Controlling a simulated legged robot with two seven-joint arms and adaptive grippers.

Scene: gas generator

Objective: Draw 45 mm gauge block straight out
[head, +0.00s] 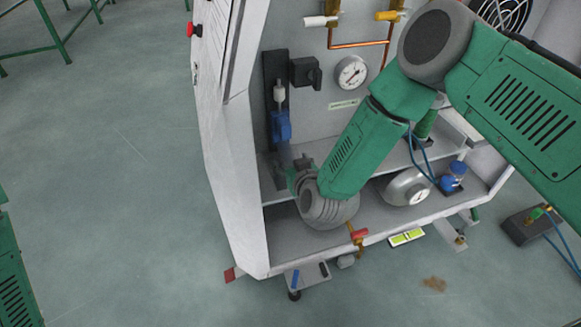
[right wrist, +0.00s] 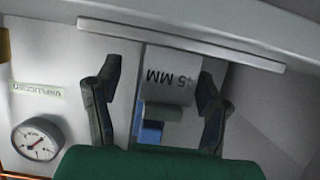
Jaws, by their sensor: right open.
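In the right wrist view a grey block (right wrist: 165,62) lettered "5 MM" hangs below a long pale bar; any first digit is not clear. A darker grey tab (right wrist: 163,112) stands out from its lower part. My right gripper (right wrist: 160,78) is open, with one dark finger on each side of the block and a visible gap to each. In the head view my right gripper (head: 300,172) is inside the cabinet's left part, by the shelf, seen small and partly behind my wrist. I cannot make out the block there. My left gripper is not in view.
The white cabinet (head: 232,190) has a side wall close left of my right gripper. A blue-bodied part (head: 281,126) hangs above it. A gauge (head: 351,73), copper pipe (head: 360,44) and silver cylinder (head: 404,188) are to the right. The floor at left is mostly clear.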

